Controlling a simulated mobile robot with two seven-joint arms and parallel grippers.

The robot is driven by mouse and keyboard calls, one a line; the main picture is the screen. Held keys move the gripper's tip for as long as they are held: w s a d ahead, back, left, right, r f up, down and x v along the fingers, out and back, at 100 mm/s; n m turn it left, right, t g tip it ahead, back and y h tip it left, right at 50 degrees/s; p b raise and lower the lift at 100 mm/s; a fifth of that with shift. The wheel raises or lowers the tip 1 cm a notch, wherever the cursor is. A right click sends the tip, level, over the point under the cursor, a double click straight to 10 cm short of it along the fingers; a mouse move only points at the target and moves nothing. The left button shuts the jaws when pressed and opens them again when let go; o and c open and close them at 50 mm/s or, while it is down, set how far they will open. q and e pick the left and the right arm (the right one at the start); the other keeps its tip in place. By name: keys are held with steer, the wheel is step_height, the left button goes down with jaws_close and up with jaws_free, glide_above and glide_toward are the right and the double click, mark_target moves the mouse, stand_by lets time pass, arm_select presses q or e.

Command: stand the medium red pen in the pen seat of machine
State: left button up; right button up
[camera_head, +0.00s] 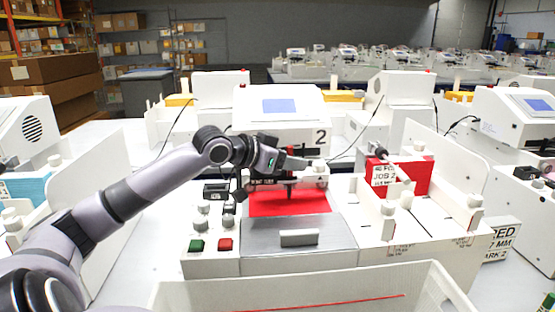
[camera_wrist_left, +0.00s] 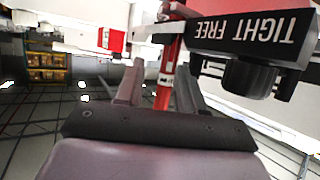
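The red pen (camera_wrist_left: 169,68) stands roughly upright in the left wrist view, between the two fingers of my left gripper (camera_wrist_left: 159,68). A gap shows between the pen and the left finger; the pen is close to the right finger, and I cannot tell whether they touch. The pen's upper part in that view meets the machine's holder (camera_wrist_left: 150,38), so the pen seat itself is mostly hidden. In the head view my left gripper (camera_head: 303,163) is at the front of machine 2 (camera_head: 281,105), above its red sheet (camera_head: 290,203). My right gripper is not in view.
A black plate marked TIGHT FREE (camera_wrist_left: 250,32) with a dark knob (camera_wrist_left: 248,78) is close beside the fingers. Green (camera_head: 196,245) and red (camera_head: 225,244) buttons are at the machine's front left. A white tray (camera_head: 300,290) is in front. Other machines stand on both sides.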

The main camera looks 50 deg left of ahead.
arm_select(q)
steer(key=shift+b+v, duration=0.75)
steer(key=shift+v, duration=1.95)
steer(key=shift+r, duration=0.15)
